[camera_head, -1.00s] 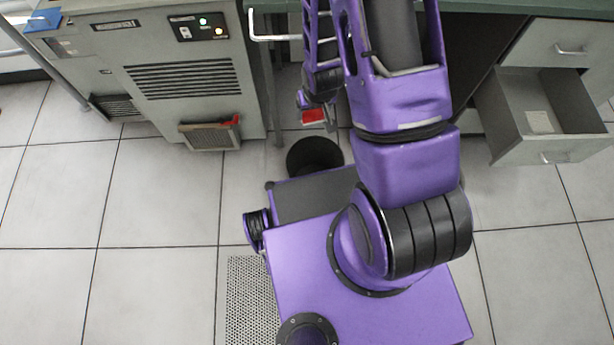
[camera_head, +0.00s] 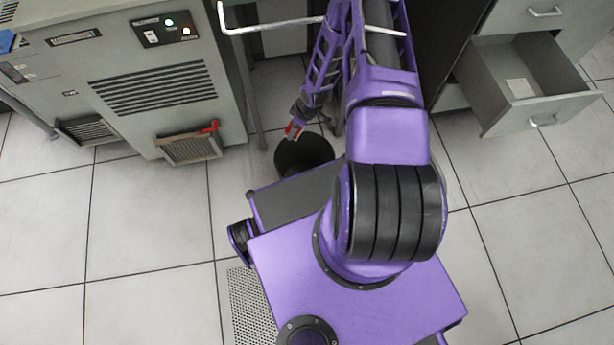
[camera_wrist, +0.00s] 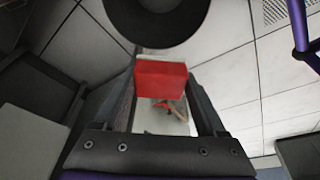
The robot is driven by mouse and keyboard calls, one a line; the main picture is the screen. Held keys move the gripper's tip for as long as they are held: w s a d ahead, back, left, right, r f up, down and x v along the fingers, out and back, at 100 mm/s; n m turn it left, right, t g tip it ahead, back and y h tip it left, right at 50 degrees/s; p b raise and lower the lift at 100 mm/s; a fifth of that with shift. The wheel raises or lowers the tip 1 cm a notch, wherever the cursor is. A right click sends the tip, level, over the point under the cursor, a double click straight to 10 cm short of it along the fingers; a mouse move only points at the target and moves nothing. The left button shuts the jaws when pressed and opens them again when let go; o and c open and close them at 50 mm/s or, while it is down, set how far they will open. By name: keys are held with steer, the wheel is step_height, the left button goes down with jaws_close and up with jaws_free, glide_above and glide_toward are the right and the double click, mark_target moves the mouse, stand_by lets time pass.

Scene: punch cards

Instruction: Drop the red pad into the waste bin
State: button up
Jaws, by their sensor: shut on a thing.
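The red pad (camera_head: 293,130) is held in my gripper (camera_head: 295,132), which is shut on it. In the wrist view the pad (camera_wrist: 161,80) sits between the two fingers of my gripper (camera_wrist: 161,76) as a red block. The waste bin (camera_head: 304,158) is a round black bin on the floor. In the head view the pad overlaps the bin's far left rim; its height above the rim is hard to tell. In the wrist view the dark bin (camera_wrist: 155,20) lies just beyond the pad, at the top of the picture.
A grey machine (camera_head: 165,85) stands at left, with a low front tray (camera_head: 190,149) bearing a red part (camera_head: 212,127). An open drawer (camera_head: 535,105) juts out at right. A white rail (camera_head: 270,27) crosses the top near my arm. The tiled floor at left is clear.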

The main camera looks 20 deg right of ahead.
steer(key=d+f+n+b, duration=0.1)
steer(key=d+f+b, duration=0.1)
steer(key=f, duration=0.5)
steer(key=d+f+n+b, duration=0.1)
steer(key=d+f+b, duration=0.1)
steer(key=f, duration=0.6)
steer(key=shift+w+d+b, duration=0.15)
steer(key=shift+w+b, duration=0.05)
steer(key=shift+b, duration=0.35)
steer(key=o, duration=1.2)
steer(key=shift+o, duration=0.2)
steer(key=p+v, duration=0.3)
steer(key=v, duration=1.4)
steer(key=shift+w+d+r, duration=0.2)
steer(key=shift+d, duration=0.15)
